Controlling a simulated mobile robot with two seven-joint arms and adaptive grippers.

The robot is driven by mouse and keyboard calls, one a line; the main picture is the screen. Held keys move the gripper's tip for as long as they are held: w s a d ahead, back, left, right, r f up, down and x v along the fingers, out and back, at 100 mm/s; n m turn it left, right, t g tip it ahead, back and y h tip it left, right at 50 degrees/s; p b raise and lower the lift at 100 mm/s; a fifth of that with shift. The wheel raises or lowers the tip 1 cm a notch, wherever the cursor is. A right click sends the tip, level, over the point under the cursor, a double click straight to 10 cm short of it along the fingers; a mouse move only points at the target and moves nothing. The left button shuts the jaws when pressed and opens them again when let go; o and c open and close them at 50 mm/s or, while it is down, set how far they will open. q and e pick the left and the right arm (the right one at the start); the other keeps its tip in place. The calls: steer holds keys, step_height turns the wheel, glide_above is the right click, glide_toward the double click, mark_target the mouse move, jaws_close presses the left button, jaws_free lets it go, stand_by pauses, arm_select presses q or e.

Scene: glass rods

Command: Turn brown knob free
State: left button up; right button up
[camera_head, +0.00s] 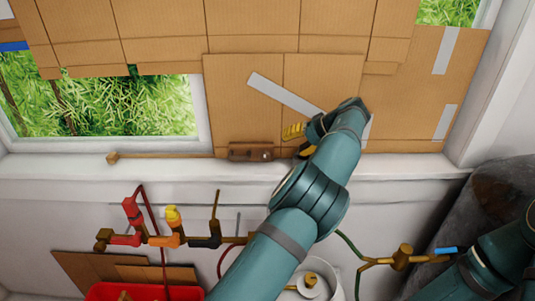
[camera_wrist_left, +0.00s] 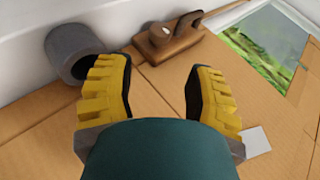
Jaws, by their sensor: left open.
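A brown block (camera_head: 250,152) with a small rounded knob on it sits on the window sill at the foot of the cardboard. My right gripper is out of view.
A grey cylinder (camera_wrist_left: 76,52) stands close to the left finger. Cardboard sheets (camera_head: 230,95) cover much of the window. Below the sill are coloured pipe fittings (camera_head: 172,235), a red crate (camera_head: 100,292) and a brass valve (camera_head: 402,257) with a blue handle.

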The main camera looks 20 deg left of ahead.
mark_target(268, 156)
arm_select(q)
steer(key=x, duration=1.3)
steer(key=shift+s+r, duration=0.1)
steer(key=shift+s, duration=0.05)
steer(key=shift+c, duration=0.3)
steer(key=c, duration=0.8)
